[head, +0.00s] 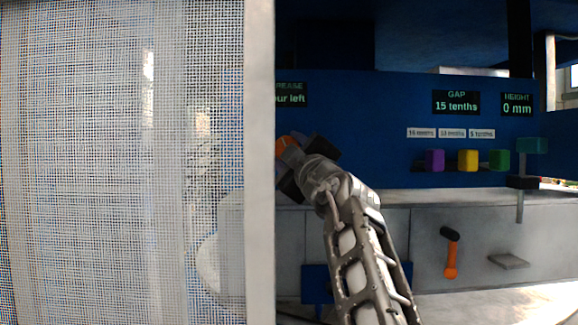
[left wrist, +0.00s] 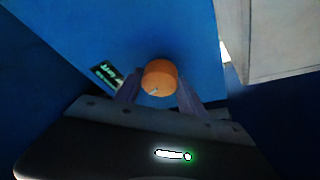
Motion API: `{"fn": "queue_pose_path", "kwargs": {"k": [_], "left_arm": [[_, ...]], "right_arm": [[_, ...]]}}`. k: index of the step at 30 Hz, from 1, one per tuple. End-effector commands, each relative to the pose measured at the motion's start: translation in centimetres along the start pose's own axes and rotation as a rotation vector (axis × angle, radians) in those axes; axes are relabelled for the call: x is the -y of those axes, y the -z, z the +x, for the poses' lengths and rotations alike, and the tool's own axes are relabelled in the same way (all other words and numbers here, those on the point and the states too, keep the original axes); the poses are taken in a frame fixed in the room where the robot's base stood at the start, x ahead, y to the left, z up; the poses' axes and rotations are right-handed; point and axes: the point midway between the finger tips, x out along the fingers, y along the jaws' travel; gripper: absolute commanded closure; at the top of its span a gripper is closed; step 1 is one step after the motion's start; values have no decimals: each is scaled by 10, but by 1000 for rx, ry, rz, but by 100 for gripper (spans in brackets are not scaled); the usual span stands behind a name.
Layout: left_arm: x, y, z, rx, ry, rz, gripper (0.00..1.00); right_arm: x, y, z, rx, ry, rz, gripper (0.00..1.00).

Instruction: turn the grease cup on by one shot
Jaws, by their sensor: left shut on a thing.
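The grease cup (left wrist: 160,76) is an orange round cap on the blue panel. In the left wrist view it sits between the two fingers of my left gripper (left wrist: 158,92), which is shut on it. In the head view my left gripper (head: 300,160) reaches up to the panel, and a bit of the orange cup (head: 283,146) shows beside the mesh guard's edge. The grease display (head: 291,94) is partly hidden by the guard; the part that shows reads "our left". My right gripper is not in view.
A mesh guard (head: 259,200) fills the left of the head view, close to my left gripper. Purple, yellow and green blocks (head: 468,160) stand on a shelf at the right. An orange-handled crank (head: 451,258) sticks out of the grey front below. Gap and height displays (head: 456,103) are above.

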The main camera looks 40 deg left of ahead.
Motion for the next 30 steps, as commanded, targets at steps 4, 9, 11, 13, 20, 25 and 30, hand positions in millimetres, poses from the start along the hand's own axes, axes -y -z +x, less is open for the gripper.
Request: {"fn": "queue_pose_path", "kwargs": {"k": [4, 9, 11, 13, 20, 25, 30], "left_arm": [[5, -3, -1, 6, -51, 121, 94], [5, -2, 0, 10, -104, 248, 94], [4, -2, 0, 12, -120, 283, 94], [4, -2, 0, 13, -136, 321, 94], [3, -1, 0, 14, -167, 398, 94], [3, 0, 0, 14, -174, 415, 94], [3, 0, 0, 14, -174, 416, 94]], "right_arm": [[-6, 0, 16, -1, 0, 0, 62], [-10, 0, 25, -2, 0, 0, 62], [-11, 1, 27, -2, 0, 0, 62], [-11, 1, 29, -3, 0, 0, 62], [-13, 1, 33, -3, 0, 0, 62], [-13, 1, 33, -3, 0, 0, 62], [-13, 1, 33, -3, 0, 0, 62]]}}
